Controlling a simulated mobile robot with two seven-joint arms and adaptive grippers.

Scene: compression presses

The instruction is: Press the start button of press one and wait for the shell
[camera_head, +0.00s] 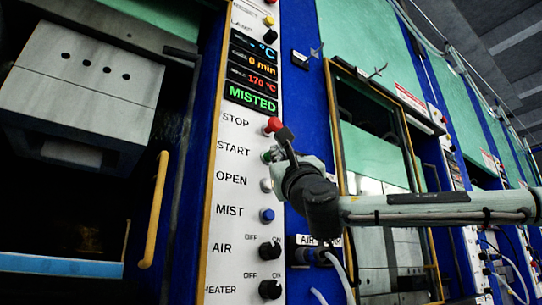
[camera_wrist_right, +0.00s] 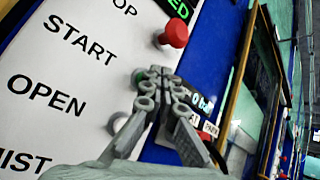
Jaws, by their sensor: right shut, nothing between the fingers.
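The white control panel (camera_head: 240,200) of the left press carries a column of labelled buttons. The green start button (camera_head: 266,157) is beside the label START, partly covered by my right gripper (camera_head: 276,152). The gripper is shut and empty. I cannot tell whether it touches the button. The display (camera_head: 251,97) reads 0 min, 170 °C and MISTED. No shell shows. My left gripper is out of view.
The red stop button (camera_head: 273,125) is close above the gripper. The open button (camera_head: 266,185), blue mist button (camera_head: 267,215) and black air knob (camera_head: 269,249) are below. The press has a yellow handle (camera_head: 154,210). A second press with a glazed door (camera_head: 372,150) stands to the right.

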